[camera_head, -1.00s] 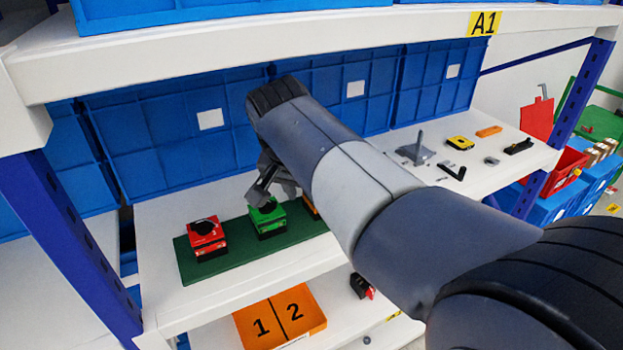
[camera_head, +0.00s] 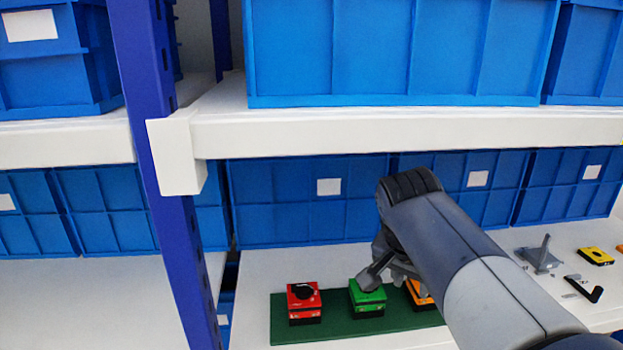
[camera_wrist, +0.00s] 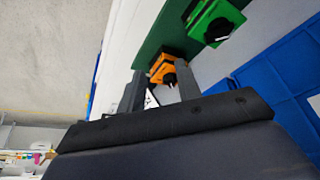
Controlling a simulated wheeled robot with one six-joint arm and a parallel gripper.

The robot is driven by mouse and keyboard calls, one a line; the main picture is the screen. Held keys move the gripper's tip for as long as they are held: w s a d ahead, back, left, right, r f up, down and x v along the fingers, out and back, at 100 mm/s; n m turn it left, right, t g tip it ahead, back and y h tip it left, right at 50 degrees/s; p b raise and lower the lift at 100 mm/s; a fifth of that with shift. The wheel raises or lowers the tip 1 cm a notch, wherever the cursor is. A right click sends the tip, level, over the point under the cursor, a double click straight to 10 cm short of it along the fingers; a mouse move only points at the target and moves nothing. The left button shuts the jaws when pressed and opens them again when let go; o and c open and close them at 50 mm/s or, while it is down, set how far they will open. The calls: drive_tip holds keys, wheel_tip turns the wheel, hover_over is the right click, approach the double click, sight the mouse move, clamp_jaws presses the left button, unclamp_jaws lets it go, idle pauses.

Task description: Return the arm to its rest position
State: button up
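Three rotary switch boxes stand in a row on a dark green plate (camera_head: 277,325). The red switch (camera_head: 305,305) has a black knob and is at the left. The green switch (camera_head: 368,302) is in the middle; it also shows in the wrist view (camera_wrist: 216,20). The orange switch (camera_head: 420,292) is partly hidden behind my arm and shows in the wrist view (camera_wrist: 170,66) with a black knob. My gripper (camera_head: 372,276) is close above the green switch in the head view. In the wrist view its fingers (camera_wrist: 160,88) are apart and nothing is held between them.
A white shelf board (camera_head: 400,132) runs above my arm, with blue bins (camera_head: 300,200) behind. A blue upright post (camera_head: 160,180) stands left. Small tools, a grey stand (camera_head: 538,258) and a yellow item (camera_head: 596,256) lie on the shelf right of my arm.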

drive_tip(key=w+d+p, duration=0.1)
drive_tip(key=w+d, duration=0.4)
drive_tip(key=shift+w+d+p, duration=0.25)
drive_tip(key=shift+w+p, duration=0.1)
drive_tip(key=shift+w, duration=0.05)
drive_tip(key=x, duration=0.4)
drive_tip(key=shift+w+d, duration=0.35)
drive_tip(key=shift+w+d+f, duration=0.1)
drive_tip(key=shift+w+f, duration=0.05)
drive_tip(key=shift+f, duration=0.35)
drive_tip(key=shift+r, duration=0.1)
